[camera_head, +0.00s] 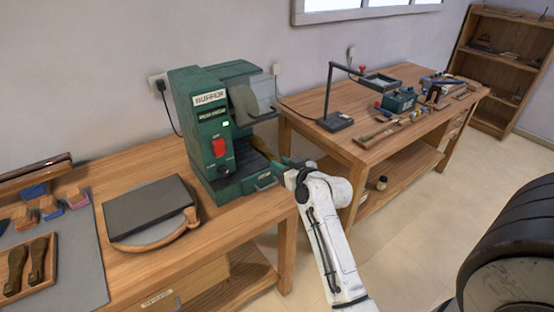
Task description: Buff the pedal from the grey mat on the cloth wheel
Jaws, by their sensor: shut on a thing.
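The green buffing machine (208,150) stands on the near workbench, with a red switch and a small lit green lamp. Its pale cloth wheel (243,104) shows partly behind a clear guard. My gripper (276,158) is at the machine's right front, below the wheel, shut on a brass-coloured piece that looks like the pedal (262,148). The machine and my gripper hide most of this piece; I cannot tell whether it touches the wheel. The grey mat (88,262) lies at the left of the bench. Two dark brass pieces (38,254) lie in a wooden tray on it.
A dark slab (148,208) on a curved wooden board sits between mat and machine. Small coloured blocks (52,209) lie on the mat. A second bench (355,150) at the right holds a lamp (338,120) and tools. Open floor lies right of my arm.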

